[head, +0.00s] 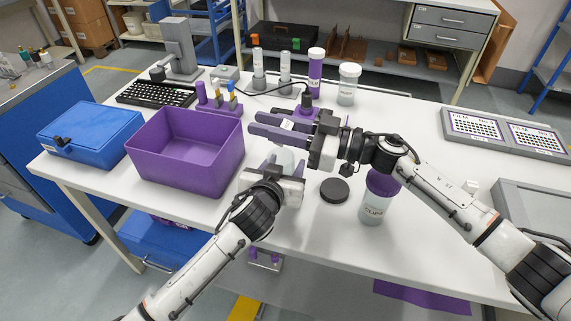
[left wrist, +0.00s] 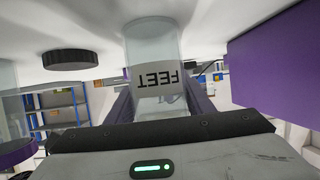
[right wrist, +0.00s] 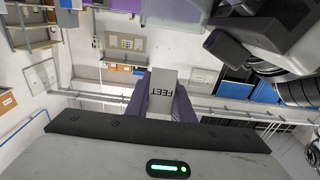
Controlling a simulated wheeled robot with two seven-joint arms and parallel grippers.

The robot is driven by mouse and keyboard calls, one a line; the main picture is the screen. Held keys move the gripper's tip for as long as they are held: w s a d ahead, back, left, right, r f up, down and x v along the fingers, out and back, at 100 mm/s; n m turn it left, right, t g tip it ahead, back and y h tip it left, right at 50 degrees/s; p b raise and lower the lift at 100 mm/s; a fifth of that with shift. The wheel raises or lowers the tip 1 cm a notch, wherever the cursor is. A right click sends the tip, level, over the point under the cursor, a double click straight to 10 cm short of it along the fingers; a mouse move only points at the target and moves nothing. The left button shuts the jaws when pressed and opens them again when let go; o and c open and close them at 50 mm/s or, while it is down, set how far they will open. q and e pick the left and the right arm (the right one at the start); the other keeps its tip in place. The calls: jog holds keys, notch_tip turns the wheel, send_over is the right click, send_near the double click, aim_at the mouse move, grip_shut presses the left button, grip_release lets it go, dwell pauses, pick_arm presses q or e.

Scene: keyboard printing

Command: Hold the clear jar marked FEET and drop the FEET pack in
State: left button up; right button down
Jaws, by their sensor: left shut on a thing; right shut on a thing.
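The clear jar marked FEET (head: 286,157) stands on the white table just right of the purple bin. My left gripper (head: 272,166) is shut around it. The left wrist view shows the jar (left wrist: 152,50) and its label between the purple fingers. My right gripper (head: 262,123) is shut on the FEET pack (head: 287,124), a small pale pack. The right wrist view shows the pack (right wrist: 162,92) with its FEET label between the fingertips. In the head view the right gripper is beyond and above the jar, partly covering it. The jar's mouth is not clearly visible.
A black round lid (head: 334,191) lies flat right of the jar. A CLIPS jar with a purple lid (head: 373,209) stands near the front edge. The purple bin (head: 190,165) and blue case (head: 88,137) are at left. Small parts and a purple tube (head: 316,70) stand behind.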

notch_tip(320, 180, down, 3)
jog(key=shift+r, duration=0.15)
dwell(0.3)
jog(key=c, duration=1.5)
grip_release()
jog(key=shift+o, duration=0.2)
notch_tip(320, 180, up, 10)
